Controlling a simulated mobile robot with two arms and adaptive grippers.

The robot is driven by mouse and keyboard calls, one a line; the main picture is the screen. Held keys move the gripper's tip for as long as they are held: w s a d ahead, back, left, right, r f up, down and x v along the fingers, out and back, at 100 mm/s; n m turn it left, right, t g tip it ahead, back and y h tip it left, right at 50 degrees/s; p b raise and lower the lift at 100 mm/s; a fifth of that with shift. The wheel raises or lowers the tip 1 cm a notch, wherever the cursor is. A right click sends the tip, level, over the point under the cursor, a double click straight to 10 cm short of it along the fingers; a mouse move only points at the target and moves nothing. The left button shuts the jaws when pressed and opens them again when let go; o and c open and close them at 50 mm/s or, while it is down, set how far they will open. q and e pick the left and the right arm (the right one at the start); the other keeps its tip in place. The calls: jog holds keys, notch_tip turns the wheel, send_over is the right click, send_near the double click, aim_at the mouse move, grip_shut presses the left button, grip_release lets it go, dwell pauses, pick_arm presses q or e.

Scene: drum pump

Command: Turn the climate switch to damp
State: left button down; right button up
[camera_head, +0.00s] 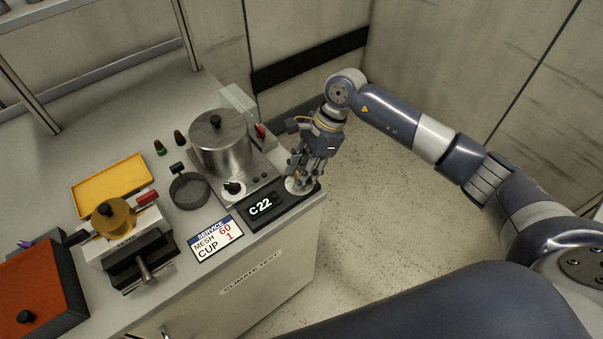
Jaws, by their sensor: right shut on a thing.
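A black panel (275,208) with a lit display reading "c22" (260,206) lies at the counter's right front corner. At its right end is a white round dial (296,188), which I take to be the climate switch. My right gripper (298,179) points down onto this dial, with its fingers closed over the middle. It is shut on the switch's knob, which the fingers hide. I cannot read any marks or the setting on the dial. My left gripper is not in view.
A service card (217,239) lies left of the display. Floor right of the counter is clear.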

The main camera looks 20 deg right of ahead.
jog(key=m+t+b, duration=0.1)
jog(key=m, duration=0.2)
jog(key=shift+s+f+b, duration=0.1)
jog(key=shift+f+b, duration=0.05)
jog(key=shift+b, duration=0.25)
jog(key=shift+m+t+h+b, duration=0.3)
jog(key=shift+m+t+b, duration=0.3)
jog(key=shift+m, duration=0.8)
jog(key=o, duration=1.1)
jog(key=shift+c, duration=0.2)
jog(key=shift+r, duration=0.2)
jog(key=v, duration=1.2)
jog(key=shift+s, duration=0.2)
